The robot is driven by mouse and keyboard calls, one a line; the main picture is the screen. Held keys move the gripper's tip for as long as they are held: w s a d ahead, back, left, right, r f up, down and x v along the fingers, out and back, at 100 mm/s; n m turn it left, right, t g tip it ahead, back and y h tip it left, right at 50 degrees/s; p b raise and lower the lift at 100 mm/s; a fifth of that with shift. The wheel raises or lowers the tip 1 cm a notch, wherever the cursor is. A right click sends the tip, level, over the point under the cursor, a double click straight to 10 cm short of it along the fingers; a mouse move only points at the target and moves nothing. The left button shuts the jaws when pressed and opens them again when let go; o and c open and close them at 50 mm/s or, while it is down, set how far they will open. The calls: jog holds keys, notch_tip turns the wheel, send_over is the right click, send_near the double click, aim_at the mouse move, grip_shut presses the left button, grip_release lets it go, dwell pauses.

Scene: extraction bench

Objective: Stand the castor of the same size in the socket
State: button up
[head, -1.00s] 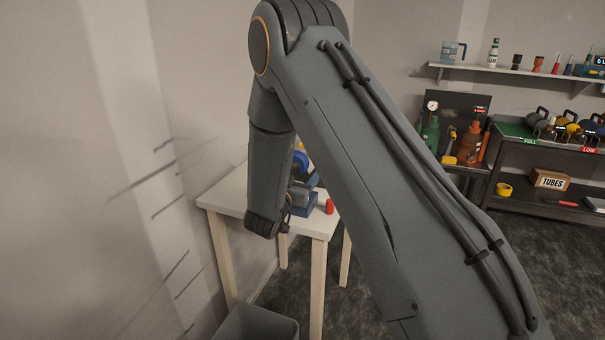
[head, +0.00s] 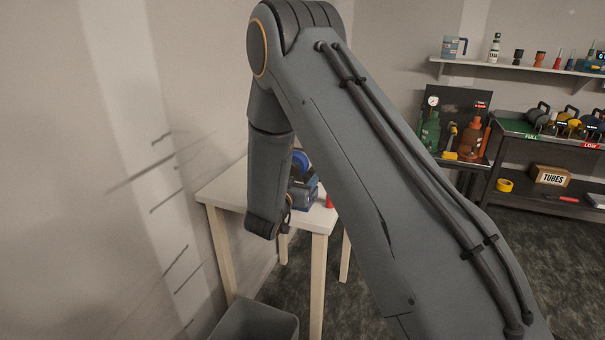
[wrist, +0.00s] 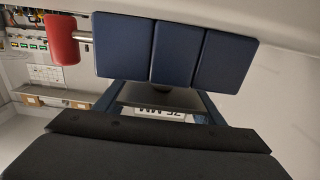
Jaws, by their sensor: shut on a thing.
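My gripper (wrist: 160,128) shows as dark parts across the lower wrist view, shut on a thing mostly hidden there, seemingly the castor. In the head view a blue wheel, seemingly the castor's (head: 301,159), shows between my arm links above a blue fixture (head: 309,197) on the table. The fixture seems to hold the socket; its blue blocks (wrist: 172,52) fill the upper wrist view close beyond my gripper. A white label with "MM" and a partly readable number (wrist: 165,112) appears upside down. The socket opening and the castor's stem are hidden.
A red knob on a metal rod (wrist: 62,38) sticks out beside the fixture. The pale table (head: 225,195) stands by the wall, with a grey bin (head: 255,322) in front. A shelf (head: 510,68) and dark racks (head: 545,150) are across the room at right.

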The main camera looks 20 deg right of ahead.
jog(key=shift+f+b, duration=0.55)
jog(key=shift+f, duration=0.45)
jog(key=o, duration=1.4)
jog(key=shift+c, duration=0.2)
jog(key=shift+s+a, duration=0.1)
jog(key=b+v, duration=0.1)
jog(key=v, duration=0.6)
jog(key=shift+s+a, duration=0.15)
jog(key=shift+s, duration=0.05)
